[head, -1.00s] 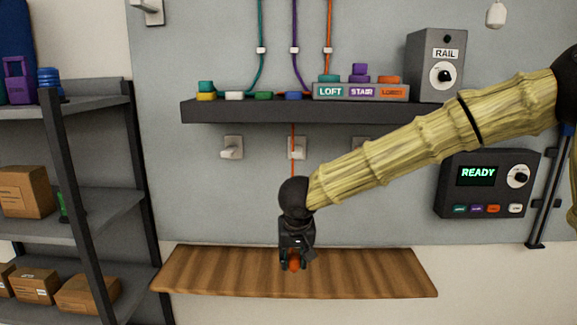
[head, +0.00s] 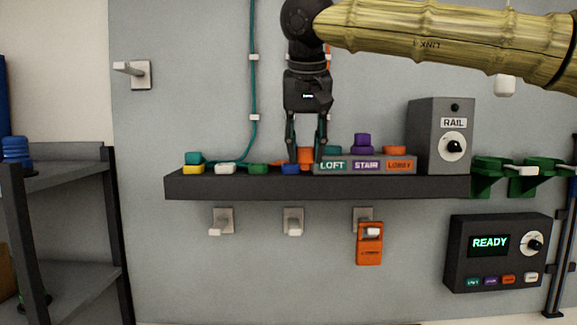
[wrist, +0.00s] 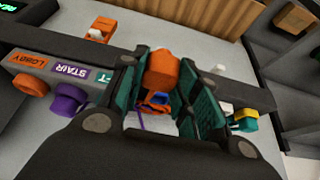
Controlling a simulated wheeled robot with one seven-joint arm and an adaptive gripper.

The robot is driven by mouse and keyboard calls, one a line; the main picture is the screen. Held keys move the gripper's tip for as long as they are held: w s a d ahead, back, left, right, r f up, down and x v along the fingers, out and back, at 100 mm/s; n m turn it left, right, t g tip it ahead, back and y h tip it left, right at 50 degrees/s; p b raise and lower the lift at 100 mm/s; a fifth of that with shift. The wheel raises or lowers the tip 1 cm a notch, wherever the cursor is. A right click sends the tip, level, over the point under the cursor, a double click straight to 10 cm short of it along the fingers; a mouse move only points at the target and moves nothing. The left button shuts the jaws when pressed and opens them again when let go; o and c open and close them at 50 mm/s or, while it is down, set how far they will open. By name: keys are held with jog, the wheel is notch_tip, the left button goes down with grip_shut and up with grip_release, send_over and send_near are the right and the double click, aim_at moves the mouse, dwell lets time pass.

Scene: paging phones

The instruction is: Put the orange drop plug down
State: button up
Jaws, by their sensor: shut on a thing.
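The orange drop plug (head: 305,155) is between the fingers of my gripper (head: 306,161), which is shut on it. In the wrist view, the orange plug (wrist: 162,74) sits between the teal finger pads. My gripper points down at the dark shelf (head: 240,185), between the blue piece (head: 290,169) and the LOFT block of the label box (head: 332,166). The blue piece also shows beyond the fingers in the wrist view (wrist: 155,101). I cannot tell whether the plug touches the shelf.
Yellow and teal (head: 193,163), white (head: 225,168) and green (head: 258,168) pieces stand left on the shelf. Teal, purple (head: 362,144) and orange (head: 394,150) pieces top the label box. The RAIL box (head: 441,135) stands right. An orange phone (head: 369,243) hangs below.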

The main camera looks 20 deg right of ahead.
aim_at(309, 148)
jog(key=r, duration=0.1)
jog(key=s+r, duration=0.1)
jog(key=shift+d+r, duration=0.2)
jog(key=shift+r, duration=0.2)
jog(key=shift+w+r+p, duration=0.1)
jog(key=shift+r+p, duration=0.15)
jog(key=shift+p, duration=0.05)
jog(key=w+p, duration=0.2)
jog(key=w, duration=0.2)
jog(key=w+f+p, duration=0.1)
jog(key=w+p, duration=0.1)
jog(key=w, duration=0.3)
jog(key=w+d+p, duration=0.1)
jog(key=w+p, duration=0.1)
jog(key=w, duration=0.3)
jog(key=shift+w+f, duration=0.15)
jog(key=shift+f, duration=0.15)
jog(key=shift+w+d+r+p, duration=0.1)
jog(key=shift+w+p, duration=0.25)
jog(key=shift+p, duration=0.05)
jog(key=shift+p+x, duration=0.7)
jog(key=shift+x, duration=0.35)
jog(key=shift+s+f+p, duration=0.25)
jog(key=shift+f+p, duration=0.05)
jog(key=shift+f, duration=0.65)
jog(key=o, duration=1)
jog(key=b+v, duration=0.4)
jog(key=v, duration=0.8)
